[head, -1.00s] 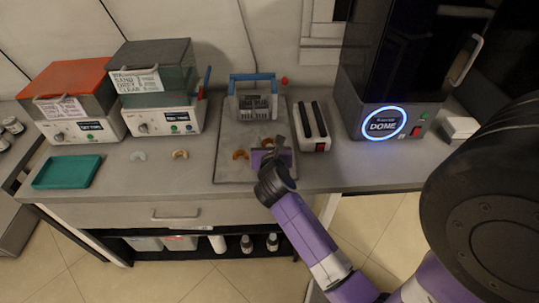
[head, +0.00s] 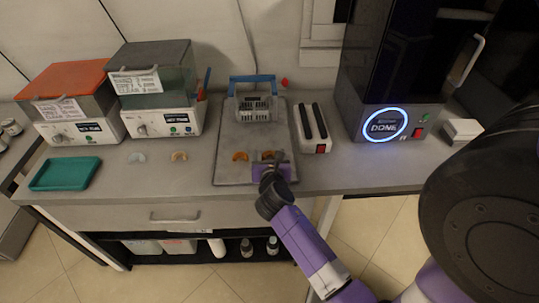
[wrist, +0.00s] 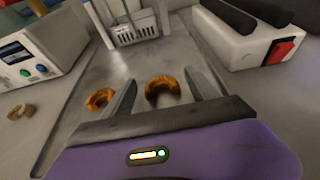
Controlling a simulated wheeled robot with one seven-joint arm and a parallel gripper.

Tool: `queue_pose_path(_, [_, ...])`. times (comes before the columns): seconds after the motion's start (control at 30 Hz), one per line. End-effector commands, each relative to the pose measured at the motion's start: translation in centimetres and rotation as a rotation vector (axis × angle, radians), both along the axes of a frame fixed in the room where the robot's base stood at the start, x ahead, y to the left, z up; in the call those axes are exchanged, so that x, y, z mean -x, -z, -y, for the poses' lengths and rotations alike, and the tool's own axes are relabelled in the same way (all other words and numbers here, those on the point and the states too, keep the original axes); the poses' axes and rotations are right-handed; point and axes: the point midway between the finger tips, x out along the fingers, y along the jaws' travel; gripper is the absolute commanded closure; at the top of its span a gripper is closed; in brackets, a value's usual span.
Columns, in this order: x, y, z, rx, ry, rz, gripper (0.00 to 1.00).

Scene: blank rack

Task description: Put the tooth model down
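Two amber horseshoe-shaped tooth models lie on the grey metal tray (head: 228,126). The left model (head: 240,156) lies apart, just outside my left finger in the wrist view (wrist: 99,98). The right model (head: 266,155) is between my fingers in the wrist view (wrist: 163,88), and appears to rest on the tray. My gripper (wrist: 161,77) is open around the right model, with a visible gap on both sides. In the head view my gripper (head: 275,158) is low over the tray's front right part and partly covers this model.
A wire basket with blue handle (head: 256,103) stands behind the models. A white box with two black bars (head: 313,128) is to the right, by the machine reading DONE (head: 385,124). Two pale arches (head: 179,156) and a green tray (head: 65,174) lie left.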

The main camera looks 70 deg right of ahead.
Motion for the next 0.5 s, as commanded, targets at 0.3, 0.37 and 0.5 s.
queue_pose_path(0.3, [0.0,-0.1,0.0,0.0,0.001,0.0,0.3])
queue_pose_path(0.37, [0.0,-0.5,0.0,0.0,0.001,0.001,0.3])
queue_pose_path(0.5, [0.6,-0.9,-1.6,-0.001,-0.002,-0.001,0.3])
